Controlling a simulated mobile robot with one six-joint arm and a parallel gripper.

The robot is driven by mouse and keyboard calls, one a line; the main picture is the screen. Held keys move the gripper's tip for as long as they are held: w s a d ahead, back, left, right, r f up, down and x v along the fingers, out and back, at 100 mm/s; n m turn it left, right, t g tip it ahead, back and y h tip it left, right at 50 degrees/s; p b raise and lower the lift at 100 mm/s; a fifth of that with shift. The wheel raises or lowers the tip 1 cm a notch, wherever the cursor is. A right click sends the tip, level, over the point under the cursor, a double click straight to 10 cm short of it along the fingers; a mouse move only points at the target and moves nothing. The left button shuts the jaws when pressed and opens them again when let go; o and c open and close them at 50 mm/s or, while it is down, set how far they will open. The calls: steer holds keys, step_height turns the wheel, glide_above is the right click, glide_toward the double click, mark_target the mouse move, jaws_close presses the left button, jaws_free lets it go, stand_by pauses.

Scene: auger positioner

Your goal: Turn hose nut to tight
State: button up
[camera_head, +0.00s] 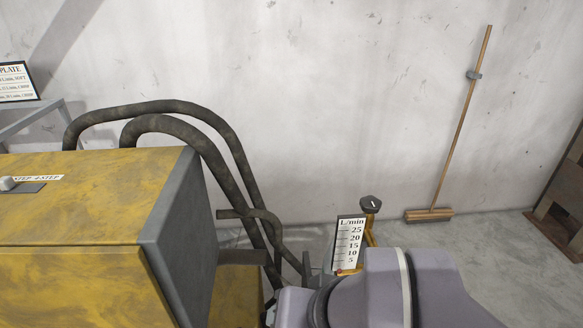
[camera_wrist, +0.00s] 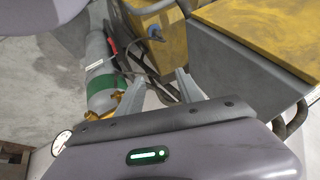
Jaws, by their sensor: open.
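I cannot clearly pick out the hose nut in either view. Dark hoses (camera_head: 215,135) arch out behind the yellow machine (camera_head: 75,200) and drop past its grey end panel toward the floor, where my arm hides part of the view. In the wrist view, my gripper (camera_wrist: 162,84) shows two grey fingers spread apart with nothing held. A dark hose (camera_wrist: 163,93) shows in the gap beyond them. My gripper is hidden in the head view.
An L/min scale board (camera_head: 348,244) stands beside a dark knob (camera_head: 371,204) on a yellow stem. A broom (camera_head: 430,213) leans on the wall.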

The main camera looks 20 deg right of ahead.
steer(key=w+d+r+m+g+h+p, duration=0.1)
steer(key=w+d+r+m+g+p, duration=0.2)
steer(key=w+d+r+p, duration=0.9)
steer(key=w+r+m, duration=0.1)
steer(key=w+r, duration=0.1)
steer(key=w, duration=0.1)
steer(key=shift+w+d+r+h, duration=0.25)
steer(key=shift+w+d+h, duration=0.05)
steer(key=shift+d+h, duration=0.1)
steer(key=shift+c, duration=0.3)
